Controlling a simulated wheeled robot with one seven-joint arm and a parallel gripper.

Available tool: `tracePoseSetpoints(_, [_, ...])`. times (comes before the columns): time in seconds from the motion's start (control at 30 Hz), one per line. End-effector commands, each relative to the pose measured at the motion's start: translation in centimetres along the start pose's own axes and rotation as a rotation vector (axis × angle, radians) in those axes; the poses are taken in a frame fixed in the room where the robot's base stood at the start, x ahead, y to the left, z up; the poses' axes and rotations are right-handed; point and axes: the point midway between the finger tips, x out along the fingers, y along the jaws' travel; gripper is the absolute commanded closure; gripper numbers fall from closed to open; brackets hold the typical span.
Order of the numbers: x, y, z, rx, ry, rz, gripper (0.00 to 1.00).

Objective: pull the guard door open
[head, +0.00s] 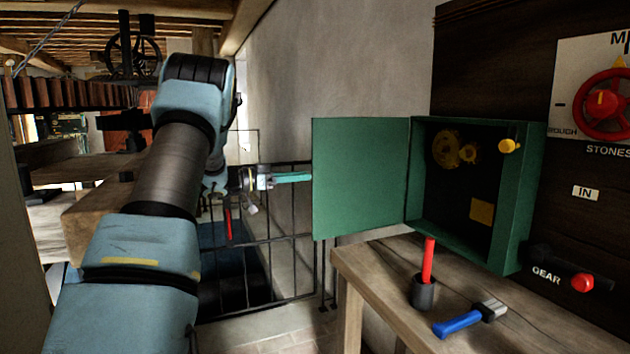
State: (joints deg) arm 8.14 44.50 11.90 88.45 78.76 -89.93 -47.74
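The green guard door (360,178) stands wide open, swung out to the left of the green guard box (513,215). Its flat inner face shows, and its hinged edge meets the box's left side. The box's dark inside shows yellow gears (445,150) and a yellow plate (481,211). My gripper (300,177) is at the door's free left edge, its teal fingers pointing right and ending at that edge. Whether they touch the door or hold something behind it is hidden. The door's outer face and any handle there are out of sight.
A wooden bench (390,292) below holds a dark cup (423,292) with a red stick (428,259) and a blue-handled brush (470,318). A red handwheel (603,103) and red-knobbed gear lever (582,282) are at right. A black railing (275,262) stands behind my gripper.

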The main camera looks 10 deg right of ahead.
Motion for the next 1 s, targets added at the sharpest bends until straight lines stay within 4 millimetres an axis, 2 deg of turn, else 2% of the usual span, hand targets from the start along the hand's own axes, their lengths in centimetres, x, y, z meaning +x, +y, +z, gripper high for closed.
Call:
tracePoseSetpoints(0.1, [-2.0, -0.1, 0.1, 0.001, 0.0, -0.003, 0.7])
tracePoseSetpoints(0.23, [-3.2, 0.0, 0.1, 0.0, 0.0, 0.0, 0.7])
tracePoseSetpoints(0.7, [-3.7, -0.2, -0.3, 0.006, 0.0, -0.024, 0.7])
tracePoseSetpoints(0.87, [-4.0, -2.6, -1.8, 0.042, -0.017, -0.246, 0.7])
tracePoseSetpoints(1.0, [-6.6, -5.1, -2.4, 0.038, -0.101, -0.579, 0.7])
